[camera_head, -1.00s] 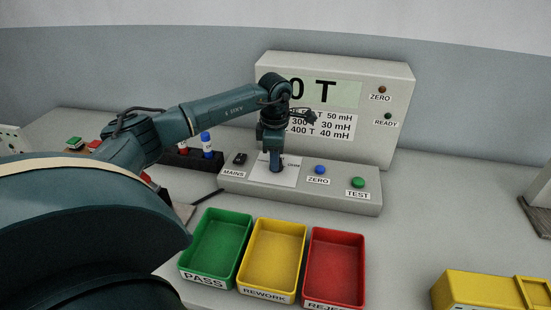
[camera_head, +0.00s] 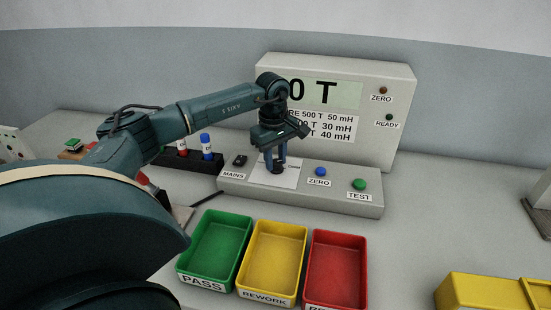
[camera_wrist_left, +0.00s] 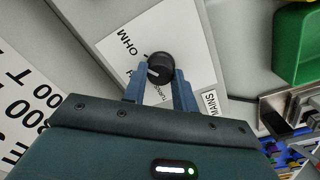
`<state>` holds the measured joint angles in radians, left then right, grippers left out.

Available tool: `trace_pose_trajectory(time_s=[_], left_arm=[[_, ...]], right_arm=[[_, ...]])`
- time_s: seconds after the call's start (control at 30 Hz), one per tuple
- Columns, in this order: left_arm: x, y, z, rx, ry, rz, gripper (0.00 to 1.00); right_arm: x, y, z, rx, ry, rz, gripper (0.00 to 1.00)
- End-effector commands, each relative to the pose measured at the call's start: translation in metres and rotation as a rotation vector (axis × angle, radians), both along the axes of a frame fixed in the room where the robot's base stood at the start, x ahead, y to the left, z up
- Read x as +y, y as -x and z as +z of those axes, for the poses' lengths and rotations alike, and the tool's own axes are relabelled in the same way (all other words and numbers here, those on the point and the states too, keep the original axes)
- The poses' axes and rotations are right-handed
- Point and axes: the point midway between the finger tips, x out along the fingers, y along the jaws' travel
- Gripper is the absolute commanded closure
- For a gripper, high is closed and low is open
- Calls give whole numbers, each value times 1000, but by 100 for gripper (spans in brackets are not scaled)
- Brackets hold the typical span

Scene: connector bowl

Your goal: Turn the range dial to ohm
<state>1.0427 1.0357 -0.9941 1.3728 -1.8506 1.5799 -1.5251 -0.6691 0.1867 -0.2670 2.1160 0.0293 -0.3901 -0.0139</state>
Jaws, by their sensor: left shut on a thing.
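The range dial (camera_wrist_left: 160,66) is a round black knob with a white pointer mark, on a white label plate (camera_wrist_left: 195,35) lettered OHM and TURNS. In the left wrist view the pointer is turned away from the word OHM. My left gripper (camera_wrist_left: 162,75) has its two blue fingers on either side of the dial and is shut on it. In the head view my left gripper (camera_head: 275,167) points down at the plate on the tester's front panel (camera_head: 335,199) and mostly hides the dial. My right gripper is not in view.
The tester's display (camera_head: 335,94) reads "0 T". The MAINS switch (camera_head: 240,160) is left of the plate; the blue ZERO button (camera_head: 320,171) and green TEST button (camera_head: 359,184) are right. Green (camera_head: 250,232), yellow (camera_head: 302,237) and red (camera_head: 361,248) trays stand in front.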

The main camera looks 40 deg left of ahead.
Motion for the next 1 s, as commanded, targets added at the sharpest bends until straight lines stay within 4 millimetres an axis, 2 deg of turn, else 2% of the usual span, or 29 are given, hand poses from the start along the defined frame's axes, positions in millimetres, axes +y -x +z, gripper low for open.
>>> trace_pose_trajectory(time_s=[0.3, 0.73, 0.77, 1.0], left_arm=[[0, -1, 2, -4, 3, -83, 95], [-1, -1, 2, -4, 3, -92, 95], [-1, -1, 2, -5, 2, -92, 71], [0, -1, 1, -2, 1, -91, 52]], right_arm=[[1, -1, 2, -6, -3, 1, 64], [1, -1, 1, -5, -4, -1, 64], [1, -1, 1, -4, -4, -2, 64], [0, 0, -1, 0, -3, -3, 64]])
